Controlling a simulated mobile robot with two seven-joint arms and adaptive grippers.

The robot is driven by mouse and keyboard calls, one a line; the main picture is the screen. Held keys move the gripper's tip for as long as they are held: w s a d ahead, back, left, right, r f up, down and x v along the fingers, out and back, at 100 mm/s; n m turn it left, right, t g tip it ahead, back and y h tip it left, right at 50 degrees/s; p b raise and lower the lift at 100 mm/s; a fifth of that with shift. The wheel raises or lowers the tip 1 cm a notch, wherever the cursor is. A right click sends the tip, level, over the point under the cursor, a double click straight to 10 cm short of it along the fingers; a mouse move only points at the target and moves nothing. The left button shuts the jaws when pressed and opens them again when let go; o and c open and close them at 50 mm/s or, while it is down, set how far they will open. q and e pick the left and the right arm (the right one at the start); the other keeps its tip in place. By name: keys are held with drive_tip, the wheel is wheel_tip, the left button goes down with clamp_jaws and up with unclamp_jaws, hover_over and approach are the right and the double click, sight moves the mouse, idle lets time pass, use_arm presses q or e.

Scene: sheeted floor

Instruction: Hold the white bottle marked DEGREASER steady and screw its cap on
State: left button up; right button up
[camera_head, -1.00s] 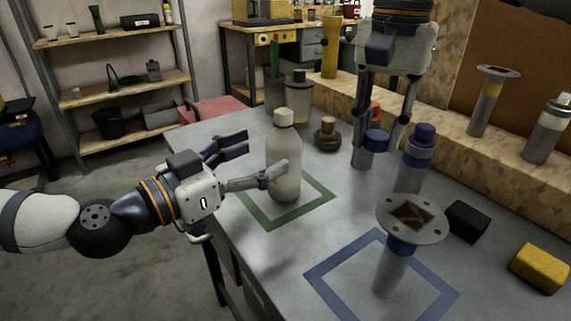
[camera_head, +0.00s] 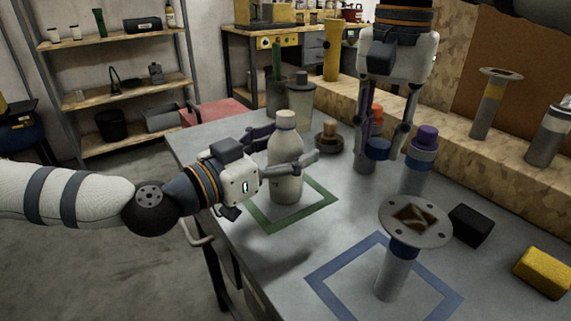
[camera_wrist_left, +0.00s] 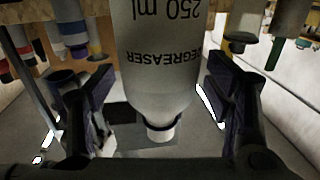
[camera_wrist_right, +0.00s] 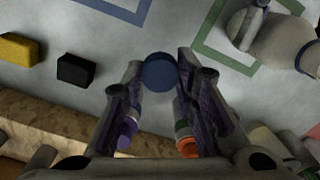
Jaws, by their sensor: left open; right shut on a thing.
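The white DEGREASER bottle (camera_head: 285,165) stands upright in the green square outline on the grey table. Its label shows inverted in the left wrist view (camera_wrist_left: 160,70), and its top end is pale. My left gripper (camera_head: 292,150) is open, with one finger on each side of the bottle; a gap shows on at least one side. My right gripper (camera_head: 385,142) is shut on a blue cap (camera_head: 377,149), above the table to the right of the bottle. The cap also shows between the fingertips in the right wrist view (camera_wrist_right: 158,72).
A purple-capped bottle (camera_head: 420,158) and an orange-capped bottle (camera_head: 367,150) stand near the right gripper. A flanged post (camera_head: 394,275) stands in the blue square (camera_head: 335,269). Black (camera_head: 471,226) and yellow (camera_head: 543,271) blocks lie at right. A brown-knobbed round object (camera_head: 329,141) sits behind the bottle.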

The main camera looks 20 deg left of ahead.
use_arm(q)
drive_tip(key=c, duration=1.4)
drive_tip(key=shift+o, duration=0.2)
drive_tip(key=shift+r, duration=0.1)
use_arm(e)
drive_tip(key=shift+r, duration=0.1)
